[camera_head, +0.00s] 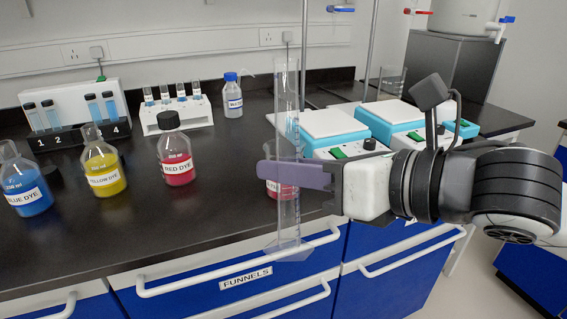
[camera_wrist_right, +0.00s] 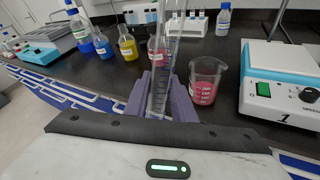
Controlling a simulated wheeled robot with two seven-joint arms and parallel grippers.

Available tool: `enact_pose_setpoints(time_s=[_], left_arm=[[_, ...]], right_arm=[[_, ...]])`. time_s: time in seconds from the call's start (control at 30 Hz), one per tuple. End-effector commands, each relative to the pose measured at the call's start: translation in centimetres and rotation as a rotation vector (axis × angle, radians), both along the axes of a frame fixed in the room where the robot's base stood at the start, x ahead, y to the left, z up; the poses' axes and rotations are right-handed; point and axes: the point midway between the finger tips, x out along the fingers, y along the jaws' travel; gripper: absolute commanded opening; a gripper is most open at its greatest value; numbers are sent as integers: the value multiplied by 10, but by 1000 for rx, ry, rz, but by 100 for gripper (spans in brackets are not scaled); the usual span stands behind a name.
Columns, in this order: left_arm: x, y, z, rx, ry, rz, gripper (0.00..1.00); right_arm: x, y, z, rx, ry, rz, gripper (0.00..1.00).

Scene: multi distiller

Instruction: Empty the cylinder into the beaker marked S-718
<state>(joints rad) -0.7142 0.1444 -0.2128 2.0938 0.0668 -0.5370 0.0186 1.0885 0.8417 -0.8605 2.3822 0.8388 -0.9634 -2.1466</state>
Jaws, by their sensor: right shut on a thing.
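A tall clear graduated cylinder (camera_head: 287,105) stands upright in the purple fingers of my right gripper (camera_head: 292,174). The fingers are shut on it, and its foot hangs in front of the bench edge, over the drawers. In the right wrist view the cylinder (camera_wrist_right: 172,55) rises between the fingers (camera_wrist_right: 161,103). I cannot tell whether it holds liquid. A beaker with red-pink liquid (camera_wrist_right: 205,84) stands on the bench beyond the gripper, right of the cylinder in the wrist view. In the head view it is mostly hidden behind cylinder and fingers. No S-718 mark is readable. My left gripper is not in view.
Bottles of blue (camera_head: 27,187), yellow (camera_head: 103,166) and red dye (camera_head: 176,158) stand on the bench at left. Racks with vials (camera_head: 180,118) are behind. Hotplates or scales (camera_head: 336,130) stand at right, with another glass beaker (camera_head: 391,80) farther back. The left front bench is clear.

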Motion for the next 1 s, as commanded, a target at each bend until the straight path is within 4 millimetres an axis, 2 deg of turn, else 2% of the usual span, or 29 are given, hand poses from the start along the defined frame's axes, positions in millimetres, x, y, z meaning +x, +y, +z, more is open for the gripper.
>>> enact_pose_setpoints(time_s=[0.03,0.2,0.43,0.7,1.0], left_arm=[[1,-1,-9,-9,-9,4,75],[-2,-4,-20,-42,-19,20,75],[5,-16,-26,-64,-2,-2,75],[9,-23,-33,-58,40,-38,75],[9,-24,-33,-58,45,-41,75]], right_arm=[[1,0,-8,-2,-54,-1,0],[5,0,-7,-4,-204,-1,0],[10,0,-7,-8,-346,-2,0],[12,-1,-5,-9,-416,-2,0],[12,-1,-3,-9,-420,-2,0]])
